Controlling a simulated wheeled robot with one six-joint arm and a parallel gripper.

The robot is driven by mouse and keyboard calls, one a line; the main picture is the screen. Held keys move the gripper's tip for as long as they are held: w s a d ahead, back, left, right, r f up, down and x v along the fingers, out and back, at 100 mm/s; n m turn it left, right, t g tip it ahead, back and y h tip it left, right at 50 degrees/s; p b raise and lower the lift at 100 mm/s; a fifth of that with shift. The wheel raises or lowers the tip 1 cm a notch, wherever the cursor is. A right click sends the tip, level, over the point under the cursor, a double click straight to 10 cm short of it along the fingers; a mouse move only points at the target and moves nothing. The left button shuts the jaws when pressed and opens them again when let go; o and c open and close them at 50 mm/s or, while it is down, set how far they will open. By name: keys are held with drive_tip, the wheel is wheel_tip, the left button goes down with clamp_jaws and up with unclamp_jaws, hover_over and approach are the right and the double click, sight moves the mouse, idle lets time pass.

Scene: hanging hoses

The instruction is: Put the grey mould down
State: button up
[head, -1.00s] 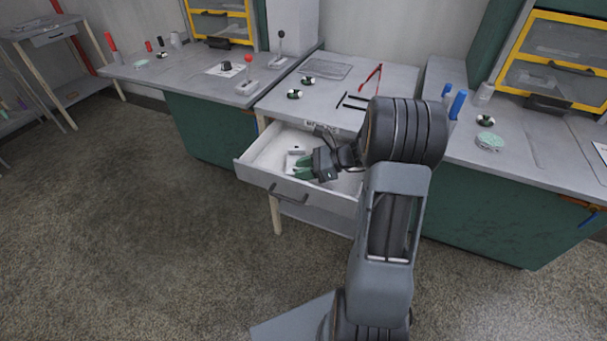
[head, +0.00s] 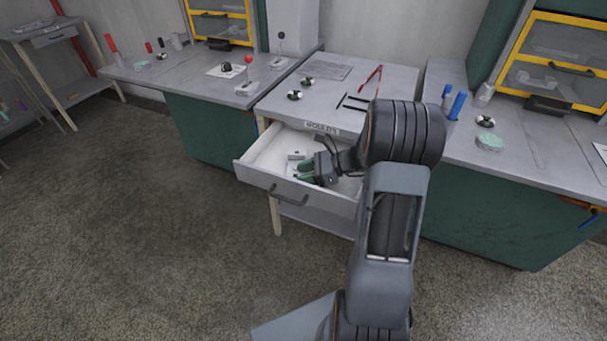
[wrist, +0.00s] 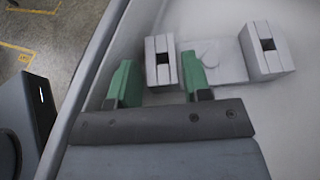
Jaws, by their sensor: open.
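The grey mould (wrist: 160,62), a small pale block with a dark slot, appears to rest on the floor of the open drawer (head: 262,182). In the wrist view it sits just beyond and between my two green fingertips. My gripper (wrist: 158,80) is open, with a gap on each side of the block. In the head view my gripper (head: 304,172) is low inside the drawer, and a pale block (head: 297,155) shows just behind it. My gripper and arm hide the right part of the drawer.
A similar slotted block (wrist: 267,52) and a flat pale plate (wrist: 217,60) lie to the right in the drawer. The drawer wall (wrist: 92,75) is close on the left. The bench above carries red-handled pliers (head: 373,78), dark rods and small round items.

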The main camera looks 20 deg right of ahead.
drive_tip(key=v, duration=0.7)
drive_tip(key=shift+d+p, duration=0.1)
drive_tip(key=shift+p, duration=0.3)
